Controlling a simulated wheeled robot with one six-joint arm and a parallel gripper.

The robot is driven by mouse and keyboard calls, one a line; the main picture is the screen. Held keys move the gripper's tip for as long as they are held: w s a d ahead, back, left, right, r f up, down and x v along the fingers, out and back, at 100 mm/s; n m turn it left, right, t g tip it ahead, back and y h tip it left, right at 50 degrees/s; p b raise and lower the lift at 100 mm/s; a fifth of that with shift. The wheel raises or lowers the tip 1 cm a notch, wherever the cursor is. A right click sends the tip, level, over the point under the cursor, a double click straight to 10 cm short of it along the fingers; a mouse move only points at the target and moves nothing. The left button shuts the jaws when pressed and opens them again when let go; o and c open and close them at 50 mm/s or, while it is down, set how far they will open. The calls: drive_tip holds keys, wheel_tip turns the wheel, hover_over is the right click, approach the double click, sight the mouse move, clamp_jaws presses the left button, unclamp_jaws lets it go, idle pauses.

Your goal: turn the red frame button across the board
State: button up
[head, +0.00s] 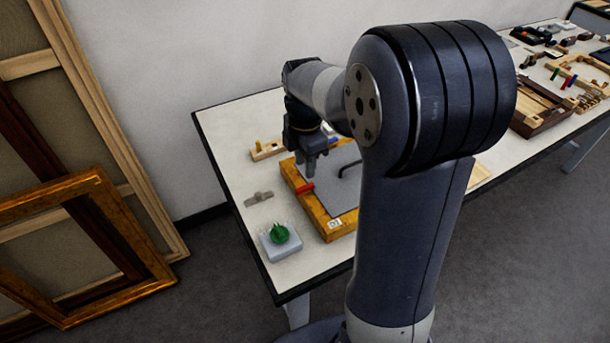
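A gilt frame (318,218) lies flat on the white table, with a grey board (340,191) inside it. The red frame button (305,188) is a short bar at the inner edge of the frame's left side. At this size I cannot tell how far it reaches over the board. My gripper (311,174) points down just above and behind the button, over the frame's left part. A gap between its fingers is not clear, and contact with the button cannot be told. My arm hides the right part of the frame and board.
A grey block with a green spiky piece (280,234) stands at the table's front left. A small grey metal piece (259,198) lies left of the frame, and a wooden block (267,150) behind it. A dark curved item (349,169) is on the board. Tools and trays fill the far right.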

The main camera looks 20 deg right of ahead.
sight(305, 186)
wheel_tip(305, 186, up, 4)
drive_tip(key=shift+f, duration=0.2)
wheel_tip(305, 186, down, 11)
drive_tip(key=shift+f, duration=0.1)
drive_tip(key=shift+m, duration=0.3)
idle(0.4)
drive_tip(key=shift+r, duration=0.25)
